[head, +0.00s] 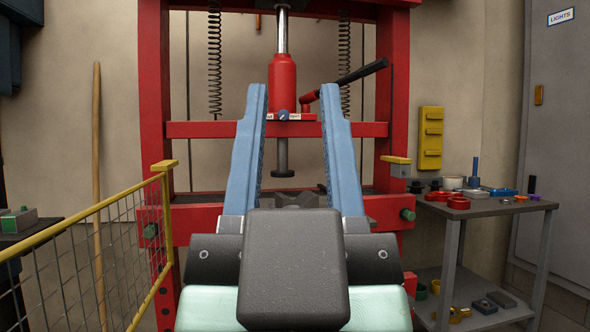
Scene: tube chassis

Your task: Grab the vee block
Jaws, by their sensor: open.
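A dark grey block with a notched top, seemingly the vee block (297,199), shows low between my gripper's fingers. It appears to sit on the bed of the red press (152,90), under the ram. Its lower part is hidden behind my gripper's own body. My gripper (295,97) is open, with two long blue fingers spread apart and pointing at the press. Nothing is held between them. I cannot tell how far the fingertips are from the block.
The press has a red bottle jack (283,88) with a black handle, a ram and two springs. A yellow mesh guard (90,260) stands at left. A grey side table (478,208) with rings and tools stands at right. A wooden pole (97,170) leans against the wall.

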